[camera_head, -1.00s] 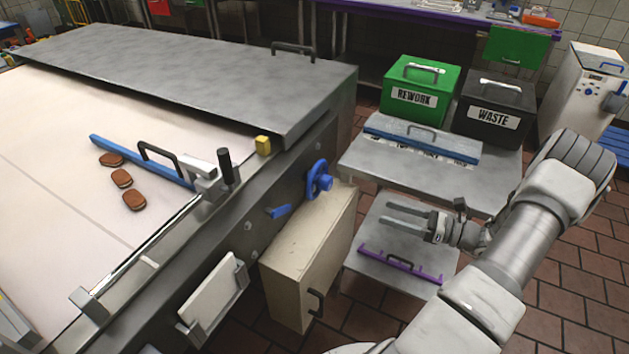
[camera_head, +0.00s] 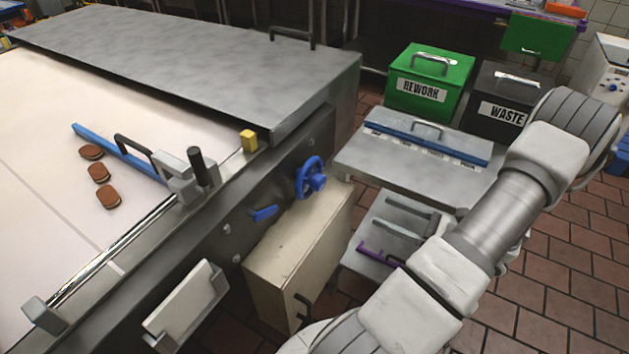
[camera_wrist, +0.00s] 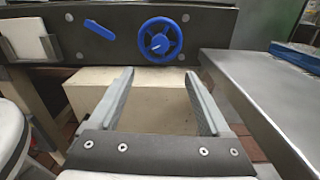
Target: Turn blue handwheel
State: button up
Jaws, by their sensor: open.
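The blue handwheel (camera_head: 309,178) is mounted on the dark side panel of the conveyor machine, above a beige box. In the wrist view the handwheel (camera_wrist: 160,40) faces me, a round spoked rim just above the gap between my fingertips. My gripper (camera_head: 390,216) is open and empty, to the right of and lower than the wheel in the head view, clearly apart from it. In the wrist view my gripper (camera_wrist: 157,75) shows both fingers spread, pointing toward the panel.
A blue lever (camera_head: 263,212) sits left of the wheel. The beige box (camera_head: 300,240) stands below it. A grey side table (camera_head: 365,167) is close on the right, with green (camera_head: 440,75) and black (camera_head: 505,78) bins behind. A purple-handled tray (camera_head: 372,258) lies below my gripper.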

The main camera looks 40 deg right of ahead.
aim_at(323, 184)
jog(key=b+x, duration=0.1)
jog(key=x, duration=1.6)
jog(key=shift+w+b, duration=0.15)
jog(key=shift+b, duration=0.25)
grip_shut()
jog(key=shift+r, duration=0.1)
